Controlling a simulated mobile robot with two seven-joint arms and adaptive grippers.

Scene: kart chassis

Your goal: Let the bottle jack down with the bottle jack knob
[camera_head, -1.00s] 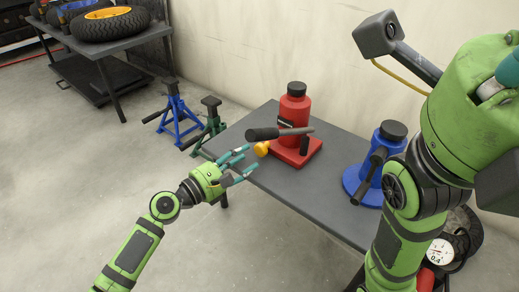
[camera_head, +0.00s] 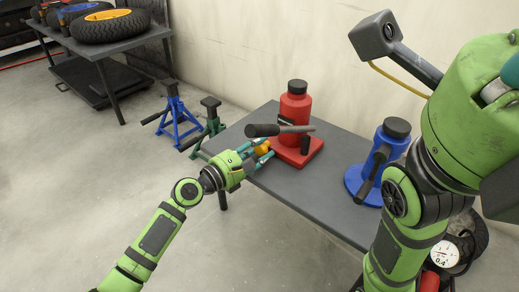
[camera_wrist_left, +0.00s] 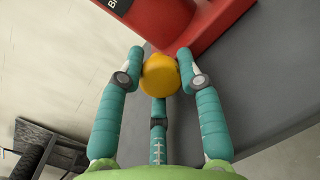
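The red bottle jack (camera_head: 294,108) stands upright on the grey table, its red base also at the top of the left wrist view (camera_wrist_left: 200,22). A dark handle (camera_head: 268,131) juts out to its left. The yellow knob (camera_head: 262,148) is low on the jack's near left side and shows round in the left wrist view (camera_wrist_left: 160,77). My left gripper (camera_head: 264,150) has its teal fingers around the knob, two tips against its sides and the third finger below, apparently shut on it. My right arm fills the right side; a teal part (camera_head: 510,66) shows at the edge, its fingertips hidden.
A blue bottle jack (camera_head: 387,150) stands on the table (camera_head: 300,205) to the right, near my right arm. Blue (camera_head: 178,115) and green (camera_head: 210,120) jack stands are on the floor behind left. A table (camera_head: 135,43) with tyres is at the back left. Floor at left is clear.

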